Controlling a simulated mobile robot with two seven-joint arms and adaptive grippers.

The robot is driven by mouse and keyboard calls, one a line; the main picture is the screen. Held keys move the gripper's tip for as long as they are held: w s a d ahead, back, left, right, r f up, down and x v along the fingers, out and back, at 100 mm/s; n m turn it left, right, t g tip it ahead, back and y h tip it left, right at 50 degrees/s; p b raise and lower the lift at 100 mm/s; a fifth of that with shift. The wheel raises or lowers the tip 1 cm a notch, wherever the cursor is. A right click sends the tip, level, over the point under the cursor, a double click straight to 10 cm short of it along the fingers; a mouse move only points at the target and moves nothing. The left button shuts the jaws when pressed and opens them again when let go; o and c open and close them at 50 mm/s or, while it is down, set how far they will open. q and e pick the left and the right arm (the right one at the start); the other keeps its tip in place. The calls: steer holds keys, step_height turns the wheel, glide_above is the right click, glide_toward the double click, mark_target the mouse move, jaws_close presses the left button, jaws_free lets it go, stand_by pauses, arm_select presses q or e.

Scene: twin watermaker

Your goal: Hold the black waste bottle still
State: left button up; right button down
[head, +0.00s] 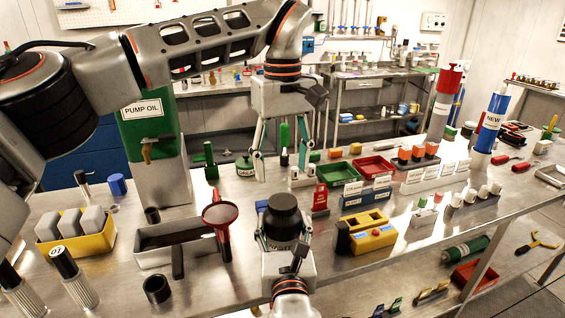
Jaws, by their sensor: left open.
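The black waste bottle (284,217) stands upright on the steel bench at the lower middle, dark with a wide round cap. My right gripper (285,240) comes up from the bottom edge, with one finger on each side of the bottle, closed against it as far as I can see. The bottle's lower part is mostly hidden by this gripper. My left gripper (280,168) hangs pointing down from the arm above, behind and above the bottle. Its fingers are spread, with nothing held between them.
A red funnel (220,214) and a steel tray (150,256) are left of the bottle. A yellow block (371,241) is close on the right. A red stand (320,203) and green tray (337,175) are behind. A pump oil can (150,170) stands back left.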

mark_target(283, 201)
arm_select(q)
steer(key=shift+m, duration=0.5)
steer(key=shift+f, duration=4)
steer(key=c, duration=1.2)
steer(key=shift+o, duration=0.2)
